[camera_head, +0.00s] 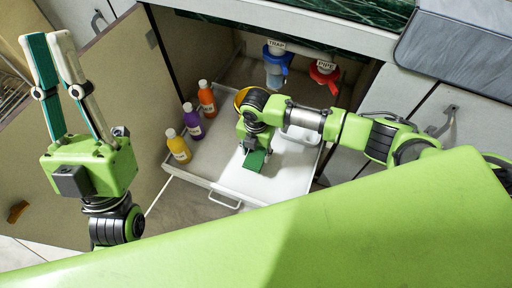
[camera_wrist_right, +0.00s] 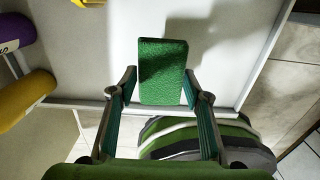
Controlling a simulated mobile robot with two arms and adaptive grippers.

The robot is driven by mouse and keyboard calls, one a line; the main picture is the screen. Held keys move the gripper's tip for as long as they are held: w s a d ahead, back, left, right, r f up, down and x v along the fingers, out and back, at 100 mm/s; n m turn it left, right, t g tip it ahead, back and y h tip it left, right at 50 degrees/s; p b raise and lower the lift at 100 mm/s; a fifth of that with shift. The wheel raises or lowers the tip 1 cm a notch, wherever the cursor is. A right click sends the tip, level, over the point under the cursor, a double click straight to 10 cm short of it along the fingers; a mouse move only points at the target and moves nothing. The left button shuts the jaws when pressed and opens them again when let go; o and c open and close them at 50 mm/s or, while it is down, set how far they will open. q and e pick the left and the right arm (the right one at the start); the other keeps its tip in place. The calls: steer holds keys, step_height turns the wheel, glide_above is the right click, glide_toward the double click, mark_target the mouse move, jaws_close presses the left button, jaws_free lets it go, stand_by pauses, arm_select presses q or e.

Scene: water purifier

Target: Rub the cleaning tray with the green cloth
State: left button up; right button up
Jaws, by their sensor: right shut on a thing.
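The white cleaning tray (camera_head: 215,168) is pulled out below the open cabinet, and its pale floor (camera_wrist_right: 220,45) fills the upper part of the right wrist view. My right gripper (camera_head: 257,147) is over the tray, pointing down, shut on the green cloth (camera_head: 255,160). In the right wrist view the cloth (camera_wrist_right: 163,70) is a green rectangular pad between the fingertips, close above or touching the tray floor; I cannot tell which. It casts a shadow on the floor. My left gripper (camera_head: 48,38) is raised at the upper left, empty, its fingers apart.
Orange (camera_head: 207,97), purple (camera_head: 192,120) and yellow (camera_head: 178,146) bottles stand along the tray's left side. A yellow object (camera_head: 241,97) is partly hidden behind my right arm. Blue trap (camera_head: 275,62) and red pipe (camera_head: 325,74) parts hang above the tray's back. An open cabinet door (camera_head: 120,90) stands left.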

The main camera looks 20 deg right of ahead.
steer(key=shift+r+p, duration=0.45)
steer(key=shift+p, duration=0.05)
steer(key=shift+r+p, duration=0.2)
steer(key=shift+p, duration=0.1)
arm_select(q)
steer(key=w+d+f+g+y, duration=0.1)
steer(key=w+f+g+y, duration=0.1)
steer(key=w+f+g, duration=0.3)
steer(key=shift+w+d+f+g, duration=0.3)
steer(key=shift+w+f, duration=0.85)
steer(key=shift+w, duration=0.5)
arm_select(e)
steer(key=shift+r, duration=0.15)
